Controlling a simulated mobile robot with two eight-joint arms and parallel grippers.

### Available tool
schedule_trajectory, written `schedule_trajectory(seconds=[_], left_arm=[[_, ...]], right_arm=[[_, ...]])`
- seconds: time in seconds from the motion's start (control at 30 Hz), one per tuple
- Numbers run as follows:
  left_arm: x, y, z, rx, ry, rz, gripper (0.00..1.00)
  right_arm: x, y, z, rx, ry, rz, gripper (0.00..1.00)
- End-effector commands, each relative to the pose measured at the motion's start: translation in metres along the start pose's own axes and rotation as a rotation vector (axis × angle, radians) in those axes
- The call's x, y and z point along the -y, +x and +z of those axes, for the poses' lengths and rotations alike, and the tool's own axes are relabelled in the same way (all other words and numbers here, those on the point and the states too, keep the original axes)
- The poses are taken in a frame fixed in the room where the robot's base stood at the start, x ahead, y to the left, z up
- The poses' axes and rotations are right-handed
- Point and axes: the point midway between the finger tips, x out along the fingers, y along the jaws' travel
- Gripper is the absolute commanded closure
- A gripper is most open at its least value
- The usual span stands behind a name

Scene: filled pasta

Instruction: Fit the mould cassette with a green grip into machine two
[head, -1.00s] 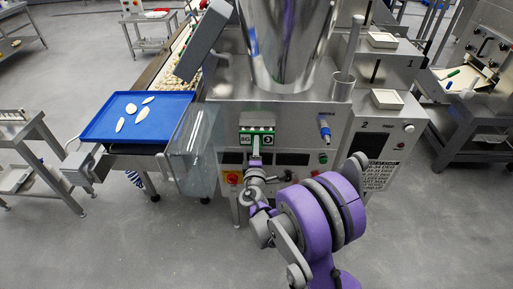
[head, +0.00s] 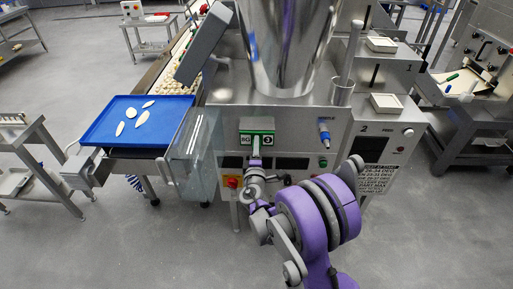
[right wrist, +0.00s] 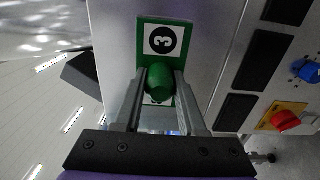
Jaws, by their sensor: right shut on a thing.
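Machine two (head: 340,135), a steel cabinet marked "2" under a big shiny hopper, fills the middle of the head view. The mould cassette (head: 257,139), with a green front and a label reading 3, is at a slot in the machine's front; how deep it sits is hidden. In the right wrist view its green grip (right wrist: 158,82) stands out from the green-bordered plate (right wrist: 145,40). My right gripper (right wrist: 158,100) is shut on this grip, one finger on each side; it also shows in the head view (head: 256,156). My left gripper is not in view.
A blue tray (head: 95,135) with several pale pieces stands left of the machine, beside a clear guard (head: 190,160). A blue-handled part (head: 324,130) sticks out right of the slot. A red button (head: 232,182) is below left, also in the right wrist view (right wrist: 285,120).

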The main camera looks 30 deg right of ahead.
Motion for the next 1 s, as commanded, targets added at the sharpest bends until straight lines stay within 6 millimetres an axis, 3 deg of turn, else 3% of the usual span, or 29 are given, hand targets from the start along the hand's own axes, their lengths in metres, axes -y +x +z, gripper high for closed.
schedule_trajectory(seconds=[0.8, 0.83, 1.0], left_arm=[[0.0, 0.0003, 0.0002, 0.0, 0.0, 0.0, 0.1], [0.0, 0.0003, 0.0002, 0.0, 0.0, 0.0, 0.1], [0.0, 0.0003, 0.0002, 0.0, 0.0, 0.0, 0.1]], right_arm=[[-0.0012, 0.003, 0.0003, 0.002, -0.002, 0.001, 1.0], [-0.0012, 0.0031, 0.0003, 0.002, -0.002, 0.002, 0.58], [-0.0009, 0.0028, 0.0001, 0.001, -0.001, 0.001, 0.28]])
